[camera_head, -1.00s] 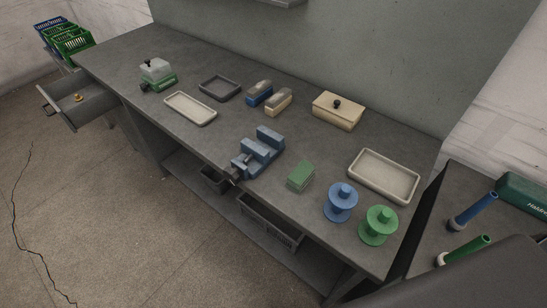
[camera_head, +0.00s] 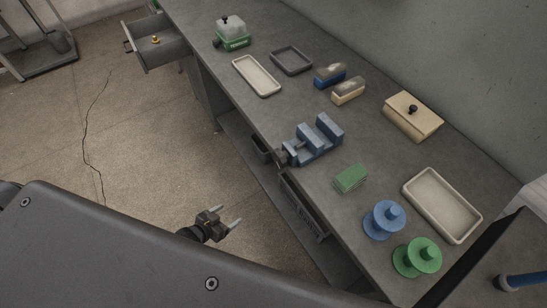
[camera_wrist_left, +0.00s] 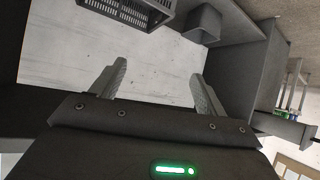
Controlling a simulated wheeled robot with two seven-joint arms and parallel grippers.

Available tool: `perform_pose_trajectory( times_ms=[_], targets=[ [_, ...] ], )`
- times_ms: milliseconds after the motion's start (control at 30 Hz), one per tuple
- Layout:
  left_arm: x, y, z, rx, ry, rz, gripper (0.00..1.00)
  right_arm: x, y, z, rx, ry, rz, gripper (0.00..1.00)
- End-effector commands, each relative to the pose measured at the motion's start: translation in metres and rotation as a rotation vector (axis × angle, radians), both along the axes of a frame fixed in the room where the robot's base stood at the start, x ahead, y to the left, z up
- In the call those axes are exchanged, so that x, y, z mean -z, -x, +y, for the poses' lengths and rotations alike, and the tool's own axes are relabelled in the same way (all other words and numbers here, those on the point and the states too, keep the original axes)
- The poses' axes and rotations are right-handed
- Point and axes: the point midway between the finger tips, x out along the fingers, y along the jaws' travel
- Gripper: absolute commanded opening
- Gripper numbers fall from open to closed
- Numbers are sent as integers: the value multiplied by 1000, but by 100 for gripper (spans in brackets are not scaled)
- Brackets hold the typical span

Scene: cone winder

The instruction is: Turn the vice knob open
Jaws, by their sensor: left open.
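The blue vice (camera_head: 315,141) stands at the front edge of the workbench in the head view. Its dark knob (camera_head: 282,156) sticks out at the bench edge, facing the floor side. My left gripper (camera_head: 230,218) is open and empty, over the floor in front of the bench, to the lower left of the vice and apart from it. In the left wrist view its two fingers (camera_wrist_left: 158,88) are spread with nothing between them. The vice is not seen in the left wrist view. My right gripper is not in view.
On the bench (camera_head: 300,95) are a pale tray (camera_head: 257,76), a green block (camera_head: 351,178), a blue spool (camera_head: 384,219), a green spool (camera_head: 417,257) and a lidded box (camera_head: 412,116). An open drawer (camera_head: 158,51) juts out at the upper left. A dark crate (camera_head: 303,207) sits under the bench.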

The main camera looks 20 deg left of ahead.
Motion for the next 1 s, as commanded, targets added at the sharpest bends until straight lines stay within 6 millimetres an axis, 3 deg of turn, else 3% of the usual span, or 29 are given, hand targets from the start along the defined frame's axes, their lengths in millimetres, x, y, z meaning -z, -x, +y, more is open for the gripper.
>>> perform_pose_trajectory(
  times_ms=[33, 100, 200, 333, 467, 667, 1000],
  targets=[
    [-47, -19, -8, 46, 41, -103, 75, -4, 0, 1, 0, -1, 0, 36],
    [-106, -36, -24, 111, 105, -227, 75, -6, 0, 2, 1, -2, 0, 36],
    [-177, -44, -44, 199, 182, -364, 75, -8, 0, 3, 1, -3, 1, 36],
    [-237, -41, -64, 284, 251, -473, 75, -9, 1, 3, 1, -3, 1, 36],
    [-263, -37, -72, 324, 281, -516, 75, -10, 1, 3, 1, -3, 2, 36],
    [-267, -40, -75, 327, 287, -523, 75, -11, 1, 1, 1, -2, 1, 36],
    [-270, -83, -110, 325, 286, -526, 75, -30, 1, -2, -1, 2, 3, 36]
  ],
)
